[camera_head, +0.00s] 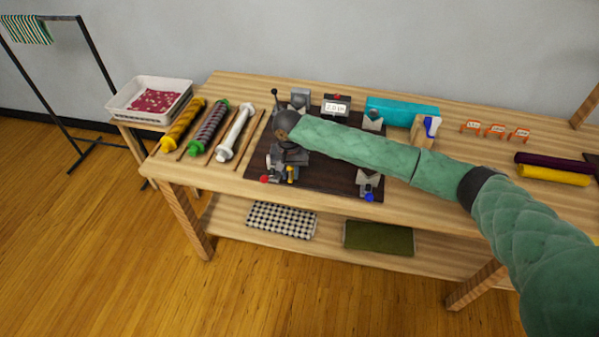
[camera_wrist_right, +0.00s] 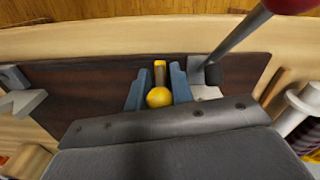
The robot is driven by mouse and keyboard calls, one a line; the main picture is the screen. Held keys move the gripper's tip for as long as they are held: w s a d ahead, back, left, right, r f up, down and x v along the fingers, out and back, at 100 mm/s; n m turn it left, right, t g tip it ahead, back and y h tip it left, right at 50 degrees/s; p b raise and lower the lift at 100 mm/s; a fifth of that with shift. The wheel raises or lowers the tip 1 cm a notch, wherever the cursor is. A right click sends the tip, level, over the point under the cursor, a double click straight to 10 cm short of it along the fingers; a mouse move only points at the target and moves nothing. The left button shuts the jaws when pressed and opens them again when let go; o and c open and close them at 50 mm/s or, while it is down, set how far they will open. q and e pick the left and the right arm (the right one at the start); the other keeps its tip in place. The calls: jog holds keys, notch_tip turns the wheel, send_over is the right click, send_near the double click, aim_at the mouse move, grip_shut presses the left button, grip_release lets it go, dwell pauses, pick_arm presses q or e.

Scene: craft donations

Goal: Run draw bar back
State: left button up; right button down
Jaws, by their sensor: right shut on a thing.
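My right gripper (camera_head: 290,166) reaches in from the right over the dark base board (camera_head: 325,180) of a bench device. In the right wrist view its two blue-grey fingers (camera_wrist_right: 158,92) stand either side of a yellow ball knob (camera_wrist_right: 159,97), shut on it. The knob shows as a small yellow spot (camera_head: 291,175) in the head view. I cannot tell for sure whether this knob belongs to the draw bar. A lever with a red knob (camera_wrist_right: 290,4) lies beside the gripper. My arm hides the middle of the device. My left gripper is not in view.
Three rollers with wound yarn or bare white (camera_head: 236,132) lie left of the board. A display (camera_head: 336,105), a teal box (camera_head: 402,110) and a blue-knobbed clamp (camera_head: 369,196) are near my arm. A white tray (camera_head: 128,109) stands far left.

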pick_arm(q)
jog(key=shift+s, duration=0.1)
pick_arm(e)
jog(key=shift+a+r, duration=0.15)
jog(key=c, duration=1.3)
grip_release()
jog(key=shift+c, duration=0.2)
jog(key=shift+o, duration=0.5)
jog(key=shift+w+a, duration=0.1)
jog(key=shift+a, duration=0.05)
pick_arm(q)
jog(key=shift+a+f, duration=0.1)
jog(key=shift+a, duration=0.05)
pick_arm(e)
jog(key=shift+r+b, duration=0.3)
jog(key=shift+r, duration=0.05)
notch_tip(320, 180, up, 6)
jog(key=shift+f+b, duration=0.1)
jog(key=shift+b, duration=0.8)
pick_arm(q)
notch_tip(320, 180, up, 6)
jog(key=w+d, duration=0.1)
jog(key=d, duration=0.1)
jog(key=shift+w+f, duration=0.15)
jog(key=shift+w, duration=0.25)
pick_arm(e)
jog(key=shift+r, duration=0.55)
